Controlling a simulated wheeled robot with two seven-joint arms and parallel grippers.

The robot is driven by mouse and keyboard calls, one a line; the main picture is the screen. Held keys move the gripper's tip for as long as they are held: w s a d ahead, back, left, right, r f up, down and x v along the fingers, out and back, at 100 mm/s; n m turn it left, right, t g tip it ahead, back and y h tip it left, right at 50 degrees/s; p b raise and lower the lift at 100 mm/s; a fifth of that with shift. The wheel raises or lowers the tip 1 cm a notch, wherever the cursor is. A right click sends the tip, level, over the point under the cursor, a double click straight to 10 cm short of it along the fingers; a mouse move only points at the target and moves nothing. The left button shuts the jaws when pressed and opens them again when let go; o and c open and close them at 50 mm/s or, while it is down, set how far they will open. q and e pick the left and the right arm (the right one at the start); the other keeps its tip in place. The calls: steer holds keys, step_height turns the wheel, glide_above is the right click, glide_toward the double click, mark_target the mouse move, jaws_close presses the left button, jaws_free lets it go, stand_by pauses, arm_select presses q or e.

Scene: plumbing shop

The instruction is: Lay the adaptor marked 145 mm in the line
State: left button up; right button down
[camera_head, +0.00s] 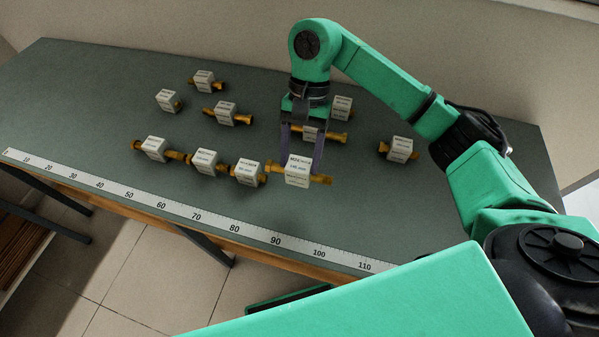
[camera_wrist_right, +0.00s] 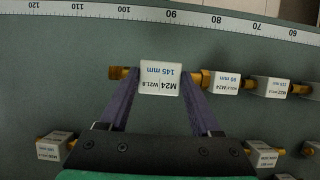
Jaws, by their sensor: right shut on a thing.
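The adaptor marked 145 mm (camera_head: 297,172) is a white block with brass ends. In the right wrist view its label (camera_wrist_right: 160,78) also reads M24. My right gripper (camera_head: 303,158) is shut on it, one finger at each side of the block. It is at the right end of a row of adaptors: a left one (camera_head: 153,149), a middle one (camera_head: 205,160) and a right one (camera_head: 248,172). Its brass end is very close to the right one's; I cannot tell whether they touch or whether it rests on the table. My left gripper is out of view.
A white ruler strip (camera_head: 235,229) runs along the front edge of the green-grey table (camera_head: 85,100). Loose adaptors stand behind the row, including one at the back left (camera_head: 203,80), one behind my gripper (camera_head: 318,133) and one at right (camera_head: 400,147).

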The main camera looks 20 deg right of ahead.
mark_target(299, 166)
steer(key=f, duration=0.2)
steer(key=w+f+p, duration=0.1)
steer(key=f, duration=0.1)
steer(key=shift+f, duration=0.25)
steer(key=shift+s+f+p, duration=0.25)
steer(key=shift+f+p, duration=0.05)
steer(key=shift+f, duration=0.95)
steer(key=shift+w+f, duration=0.1)
steer(key=shift+f, duration=0.15)
steer(key=shift+c, duration=0.5)
jaws_free()
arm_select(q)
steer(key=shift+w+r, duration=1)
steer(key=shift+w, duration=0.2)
